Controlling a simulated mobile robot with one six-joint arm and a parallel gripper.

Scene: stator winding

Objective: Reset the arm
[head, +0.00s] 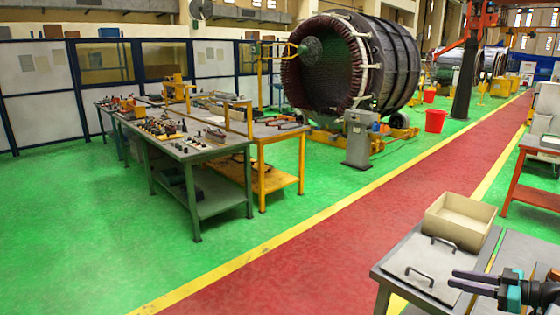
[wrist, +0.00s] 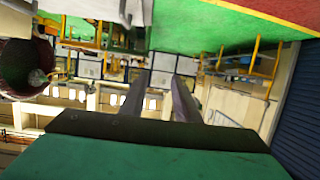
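My gripper (head: 453,279) shows at the lower right of the head view, over the grey metal top of a near table (head: 385,273). Its two dark fingers point left. In the wrist view my gripper (wrist: 157,87) has its fingers apart with nothing between them. The wrist picture is upside down, with the green floor at the top and the hall wall and windows below. The rest of my arm runs out of the head view at the right edge.
An open tan box (head: 460,220) stands on the near table just behind my gripper. Two metal handles (head: 421,276) lie near it. A tool-covered workbench (head: 175,138) and a large stator (head: 392,62) stand farther off. The red walkway (head: 350,225) is clear.

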